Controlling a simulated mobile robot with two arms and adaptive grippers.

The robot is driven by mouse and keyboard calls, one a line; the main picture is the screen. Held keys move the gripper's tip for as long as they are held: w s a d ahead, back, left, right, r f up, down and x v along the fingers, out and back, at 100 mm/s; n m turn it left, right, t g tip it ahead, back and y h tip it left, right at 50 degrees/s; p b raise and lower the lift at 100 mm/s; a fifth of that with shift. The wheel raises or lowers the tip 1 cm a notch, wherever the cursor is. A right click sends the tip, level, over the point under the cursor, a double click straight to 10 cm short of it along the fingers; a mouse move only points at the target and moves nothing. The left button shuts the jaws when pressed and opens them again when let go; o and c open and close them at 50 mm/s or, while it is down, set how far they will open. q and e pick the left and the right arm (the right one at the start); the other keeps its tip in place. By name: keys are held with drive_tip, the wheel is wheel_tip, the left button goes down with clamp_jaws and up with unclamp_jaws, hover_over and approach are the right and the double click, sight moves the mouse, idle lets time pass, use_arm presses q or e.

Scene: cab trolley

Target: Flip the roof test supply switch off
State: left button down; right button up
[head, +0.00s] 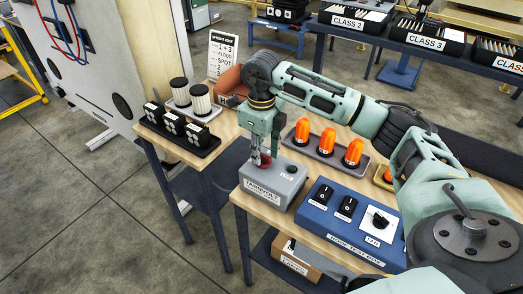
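A grey box (284,181) with a label too small to read surely stands on the wooden bench. A dark red part shows on its top left, partly hidden by my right gripper (262,158). The fingers point down at that part; whether they touch it or are closed on it I cannot tell. To its right is a blue box (318,222), labelled as a roof test box, with two black switches (336,200) and a black dial (380,219) on a white plate marked FAN. I cannot tell which switch is the roof test supply. My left gripper is not in view.
Orange beacons (328,141) stand in a dark tray behind the boxes. Black-and-white units (174,123) and white ribbed cylinders (200,99) stand on the left bench part. A sign (221,52) rises behind. A carton (296,258) sits on the lower shelf.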

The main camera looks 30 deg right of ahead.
sight(262, 154)
wheel_tip(262, 154, up, 12)
idle(0.7)
idle(0.4)
